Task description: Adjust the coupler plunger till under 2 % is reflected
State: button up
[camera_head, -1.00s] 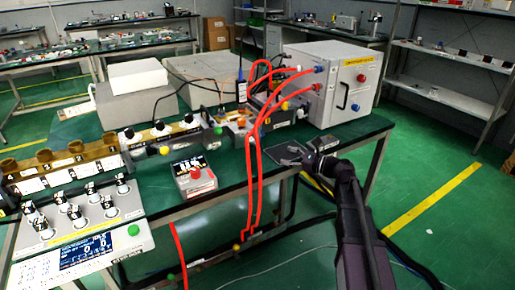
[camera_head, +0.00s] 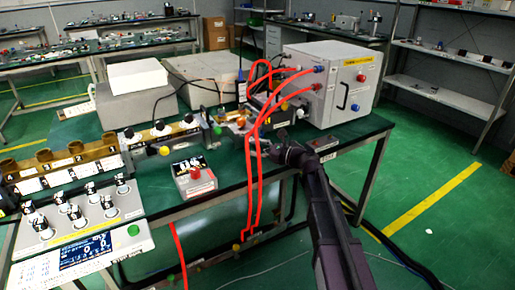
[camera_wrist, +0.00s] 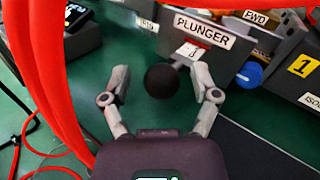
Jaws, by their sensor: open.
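The coupler plunger shows in the wrist view as a black ball knob (camera_wrist: 161,81) in front of a grey block with a white PLUNGER label (camera_wrist: 201,31). A small white scale plate (camera_wrist: 190,52) sits just behind the knob. My gripper (camera_wrist: 161,82) is open, with one finger on each side of the knob and visible gaps to it. In the head view my gripper (camera_head: 270,150) is at the bench's front edge by the red hoses, and the knob cannot be made out there.
Red hoses (camera_wrist: 45,75) hang close on the left of my gripper. A red-button box (camera_head: 194,178) sits on the green bench, and a grey cabinet (camera_head: 350,90) stands behind.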

grip_shut()
jog(key=shift+s+d, duration=0.3)
jog(key=shift+s, duration=0.25)
jog(key=shift+s+d, duration=0.3)
jog(key=shift+s, duration=0.2)
grip_release()
jog(key=shift+a, duration=0.1)
jog(key=shift+d, duration=0.2)
jog(key=v, duration=1.1)
jog(key=shift+d, duration=0.3)
